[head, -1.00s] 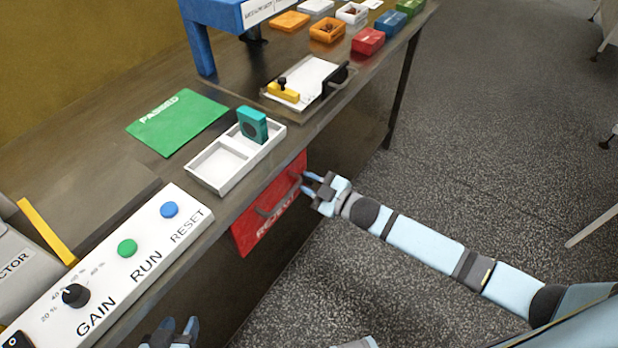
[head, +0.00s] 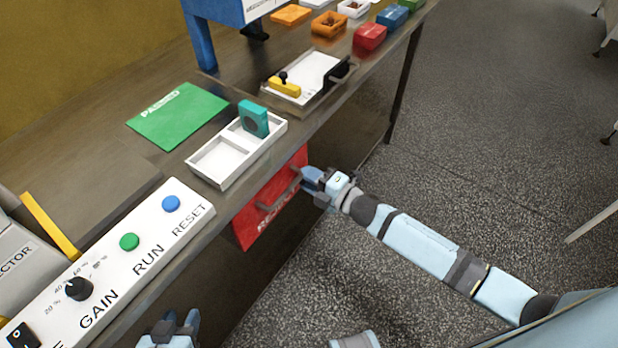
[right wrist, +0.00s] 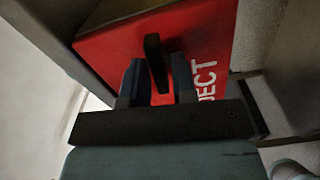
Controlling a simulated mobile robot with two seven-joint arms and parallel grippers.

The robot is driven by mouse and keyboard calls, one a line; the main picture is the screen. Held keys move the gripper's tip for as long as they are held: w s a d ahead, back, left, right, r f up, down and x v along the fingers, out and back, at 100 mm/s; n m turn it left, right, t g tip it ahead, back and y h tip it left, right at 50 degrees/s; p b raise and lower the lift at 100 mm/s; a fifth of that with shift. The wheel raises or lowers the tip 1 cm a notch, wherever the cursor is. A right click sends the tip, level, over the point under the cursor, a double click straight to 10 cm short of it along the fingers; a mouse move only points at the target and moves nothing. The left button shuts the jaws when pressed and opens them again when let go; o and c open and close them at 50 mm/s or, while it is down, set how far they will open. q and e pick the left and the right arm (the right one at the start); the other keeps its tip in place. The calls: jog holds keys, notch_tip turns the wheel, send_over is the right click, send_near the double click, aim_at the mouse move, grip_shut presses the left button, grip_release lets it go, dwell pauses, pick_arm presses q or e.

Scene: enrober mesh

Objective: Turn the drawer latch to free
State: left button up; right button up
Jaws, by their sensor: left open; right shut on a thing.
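The red drawer front (head: 250,229), lettered REJECT, sits in the bench side below the white tray. It looks closed. A dark bar handle (head: 268,208) crosses it. The dark latch (head: 296,172) is near its upper right corner. My right gripper (head: 309,183) is at that corner. In the right wrist view the latch (right wrist: 153,46) stands between the fingers as a slightly tilted dark bar, and the gripper (right wrist: 158,75) is shut on it. My left gripper (head: 177,325) is open and empty at the bottom, clear of the bench front.
The white two-part tray (head: 222,163) on the bench holds a teal block (head: 253,119). A control panel (head: 127,267) with knob and buttons lies near left. A green mat (head: 176,117) lies behind the tray. The floor right of the bench is open.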

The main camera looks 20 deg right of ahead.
jog(key=shift+n, duration=0.5)
dwell(0.3)
jog(key=o, duration=0.7)
jog(key=v, duration=1.3)
jog(key=shift+s+d, duration=0.25)
jog(key=shift+s, duration=0.05)
